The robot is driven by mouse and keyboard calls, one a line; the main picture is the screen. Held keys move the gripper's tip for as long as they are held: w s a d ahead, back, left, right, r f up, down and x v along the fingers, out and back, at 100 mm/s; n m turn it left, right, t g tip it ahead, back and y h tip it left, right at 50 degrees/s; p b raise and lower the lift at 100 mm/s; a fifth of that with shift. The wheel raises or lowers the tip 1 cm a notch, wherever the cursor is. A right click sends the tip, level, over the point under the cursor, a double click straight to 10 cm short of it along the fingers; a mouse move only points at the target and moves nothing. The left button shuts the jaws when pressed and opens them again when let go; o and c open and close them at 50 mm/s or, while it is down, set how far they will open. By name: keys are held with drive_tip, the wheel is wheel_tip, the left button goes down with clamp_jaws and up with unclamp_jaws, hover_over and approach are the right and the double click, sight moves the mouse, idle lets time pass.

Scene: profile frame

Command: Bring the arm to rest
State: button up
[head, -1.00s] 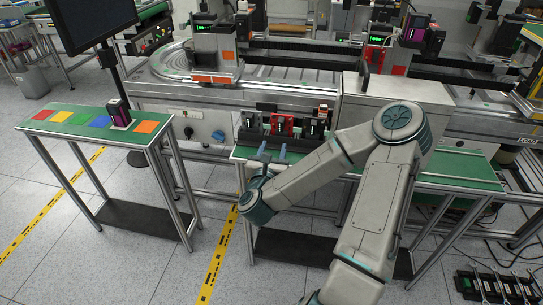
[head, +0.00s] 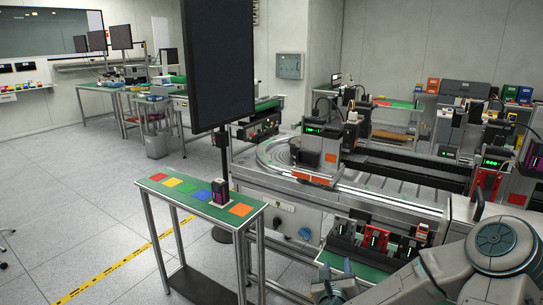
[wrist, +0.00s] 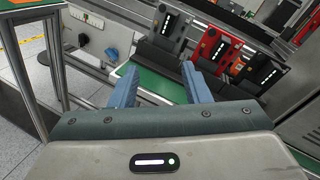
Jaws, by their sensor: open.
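My gripper (head: 338,285) shows at the bottom of the head view, in front of the green bench with the modules. In the wrist view my gripper (wrist: 158,85) has its two blue fingers spread apart, with nothing between them. Beyond the fingers are a black module (wrist: 165,40), a red module (wrist: 217,48) and another dark module (wrist: 262,72) in a row. My arm (head: 440,270) is bent at the lower right of the head view.
A narrow table (head: 160,183) with coloured squares stands left, a dark module (head: 219,192) on it. A tall black monitor (head: 217,65) stands behind it. A conveyor machine (head: 370,190) is behind the bench. The floor at left is clear.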

drive_tip(key=s+a+f+n+g+y, duration=0.1)
drive_tip(key=s+a+n+g+y, duration=0.2)
drive_tip(key=n, duration=0.7)
drive_tip(key=s+a+f+n+g+y, duration=0.1)
drive_tip(key=a+n+g+y, duration=0.3)
drive_tip(key=n, duration=0.6)
drive_tip(key=s+r+n+g, duration=0.2)
drive_tip(key=s+r+n, duration=0.1)
drive_tip(key=s, duration=0.4)
drive_tip(key=s+d+r+n+g+h, duration=0.1)
drive_tip(key=s+r+n+g, duration=0.1)
drive_tip(key=s+r+n, duration=0.2)
drive_tip(key=s+d+r+n+g+h, duration=0.1)
drive_tip(key=s+r+n+g, duration=0.1)
drive_tip(key=s+r+n, duration=0.2)
drive_tip(key=s+n, duration=0.3)
drive_tip(key=s, duration=0.3)
drive_tip(key=shift+d, duration=0.15)
